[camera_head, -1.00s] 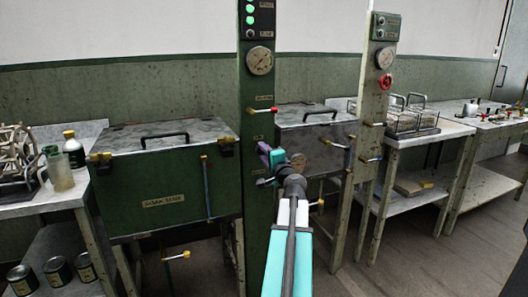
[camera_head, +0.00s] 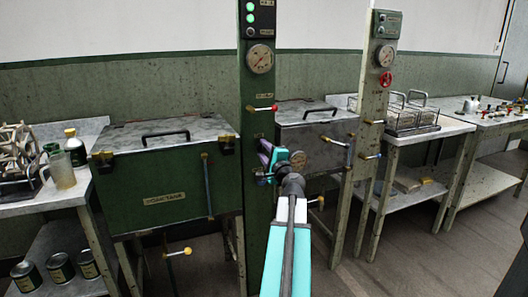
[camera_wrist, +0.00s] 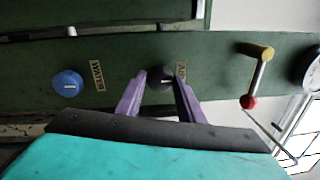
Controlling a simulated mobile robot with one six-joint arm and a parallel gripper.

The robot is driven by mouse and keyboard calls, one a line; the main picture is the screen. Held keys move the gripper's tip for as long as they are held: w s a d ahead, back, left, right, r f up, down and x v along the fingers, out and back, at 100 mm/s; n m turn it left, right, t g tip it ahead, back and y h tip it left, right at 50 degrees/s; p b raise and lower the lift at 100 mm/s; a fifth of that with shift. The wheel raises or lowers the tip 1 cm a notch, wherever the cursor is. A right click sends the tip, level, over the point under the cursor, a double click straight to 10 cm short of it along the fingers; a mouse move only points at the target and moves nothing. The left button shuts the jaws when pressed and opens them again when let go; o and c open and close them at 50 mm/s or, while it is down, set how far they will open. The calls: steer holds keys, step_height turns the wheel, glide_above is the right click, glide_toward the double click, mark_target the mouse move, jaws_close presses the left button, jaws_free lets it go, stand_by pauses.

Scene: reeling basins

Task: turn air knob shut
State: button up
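The air knob (camera_wrist: 160,78) is dark and round, on the green post (camera_head: 257,75); an "AIR" label is beside it in the wrist view. My gripper (camera_wrist: 158,82) points at it, with one purple finger on each side of the knob. The fingers stand apart, and a narrow gap seems to show beside the knob, so I see no clear grip. In the head view my gripper (camera_head: 266,160) is close to the post and hides the knob. The knob's pointer direction is too dark to tell.
A blue knob (camera_wrist: 67,83) with a "WATER" label is on the same post. A red-tipped lever (camera_wrist: 258,78) and a gauge (camera_head: 260,59) are higher up the post. A green tank (camera_head: 165,185) stands to the left and a grey basin (camera_head: 315,130) to the right.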

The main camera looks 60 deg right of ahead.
steer(key=o, duration=0.3)
steer(key=shift+s, duration=0.1)
steer(key=b+v, duration=0.1)
steer(key=v, duration=0.7)
steer(key=shift+s+f+b, duration=0.15)
steer(key=shift+b, duration=0.25)
steer(key=b+v, duration=0.2)
steer(key=b, duration=0.7)
steer(key=shift+s+a, duration=0.2)
steer(key=shift+a, duration=0.05)
steer(key=shift+b+v, duration=1.4)
steer(key=shift+b, duration=0.25)
